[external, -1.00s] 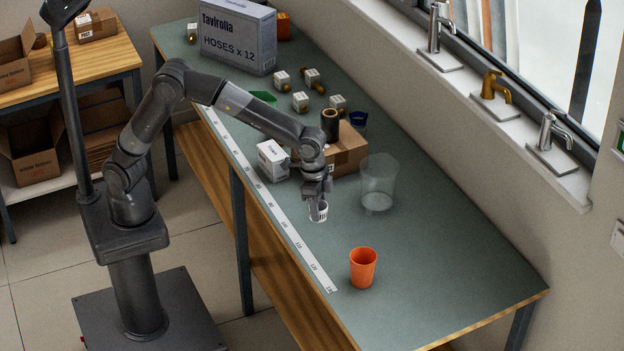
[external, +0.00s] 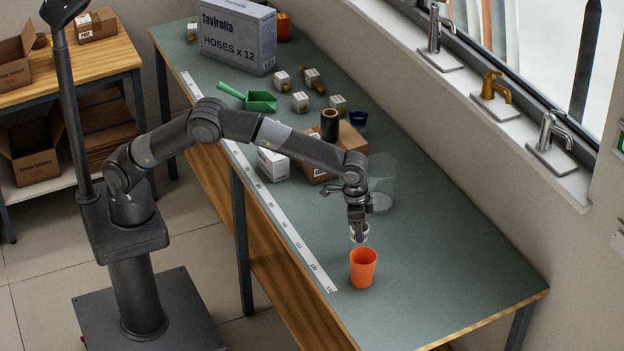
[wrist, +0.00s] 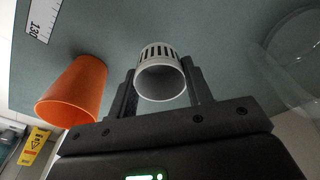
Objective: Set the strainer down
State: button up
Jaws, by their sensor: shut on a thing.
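The strainer (wrist: 160,78) is a small white slotted cup. My gripper (external: 358,236) is shut on it; in the wrist view the two fingers (wrist: 160,92) press on its sides. In the external view the strainer (external: 360,231) hangs just behind and above the rim of the orange cup (external: 363,268). The fingers partly hide it there. The orange cup stands upright on the bench and also shows left of the gripper in the wrist view (wrist: 75,92). I cannot tell how far the strainer is above the bench.
A clear bucket (external: 383,180) stands behind my wrist, partly hidden. A cardboard box (external: 350,142) with a dark roll (external: 329,125), a small white box (external: 272,164) and a green scoop (external: 261,102) lie farther back. A ruler strip (external: 290,228) runs along the left edge. The bench's right front is bare.

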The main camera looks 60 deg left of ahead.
jog(key=shift+w+a+f, duration=0.15)
jog(key=shift+w+f, duration=0.2)
jog(key=shift+w, duration=0.05)
jog(key=shift+f, duration=1.9)
jog(key=shift+f, duration=0.2)
jog(key=o, duration=1)
jog(key=shift+c, duration=0.2)
jog(key=shift+r, duration=0.1)
